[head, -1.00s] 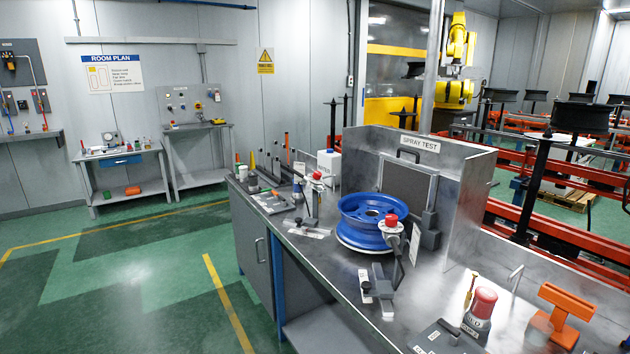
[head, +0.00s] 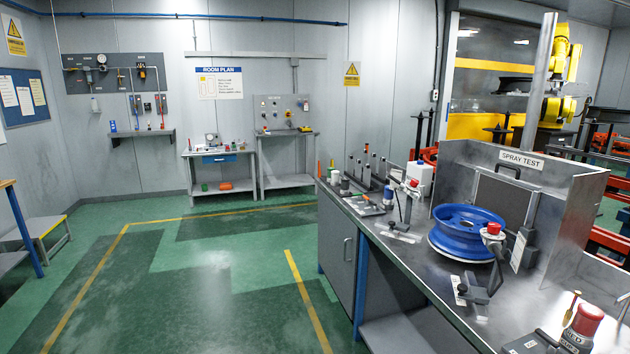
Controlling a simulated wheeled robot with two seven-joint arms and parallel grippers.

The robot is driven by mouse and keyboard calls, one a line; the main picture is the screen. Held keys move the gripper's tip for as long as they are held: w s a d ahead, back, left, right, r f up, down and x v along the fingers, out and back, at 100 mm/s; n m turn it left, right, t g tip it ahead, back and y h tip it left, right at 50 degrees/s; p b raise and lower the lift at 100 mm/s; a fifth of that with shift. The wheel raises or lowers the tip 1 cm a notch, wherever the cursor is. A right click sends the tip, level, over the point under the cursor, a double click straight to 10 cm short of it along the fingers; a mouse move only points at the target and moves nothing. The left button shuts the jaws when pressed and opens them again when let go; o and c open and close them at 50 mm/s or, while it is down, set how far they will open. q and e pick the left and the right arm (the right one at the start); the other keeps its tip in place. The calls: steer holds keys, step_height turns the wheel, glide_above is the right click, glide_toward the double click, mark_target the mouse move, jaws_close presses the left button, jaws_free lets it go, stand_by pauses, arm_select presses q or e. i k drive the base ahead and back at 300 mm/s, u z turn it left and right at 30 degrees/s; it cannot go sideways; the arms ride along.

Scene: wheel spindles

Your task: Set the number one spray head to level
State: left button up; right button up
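Two red-capped spray heads on jointed stands are on the metal bench (head: 400,262). The nearer spray head (head: 493,231) is beside the front right of a blue wheel (head: 462,232), on a dark arm with a clamp base (head: 472,290). The farther spray head (head: 411,186) is left of the wheel, on a stand with a flat base (head: 400,233). I cannot read which one is number one, and their exact tilt is too small to tell. Neither of my grippers is in view.
A metal booth marked SPRAY TEST (head: 523,160) stands behind the wheel. A red-topped container (head: 583,325) is at the near right. A white bottle (head: 419,178) and small tools stand at the bench's far end. The green floor (head: 215,285) left of the bench is clear.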

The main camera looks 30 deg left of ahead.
mark_target(415, 192)
steer(key=u, duration=1.15)
steer(key=i, duration=2.15)
steer(key=z, duration=1.3)
steer(key=i, duration=0.65)
steer(key=z, duration=0.75)
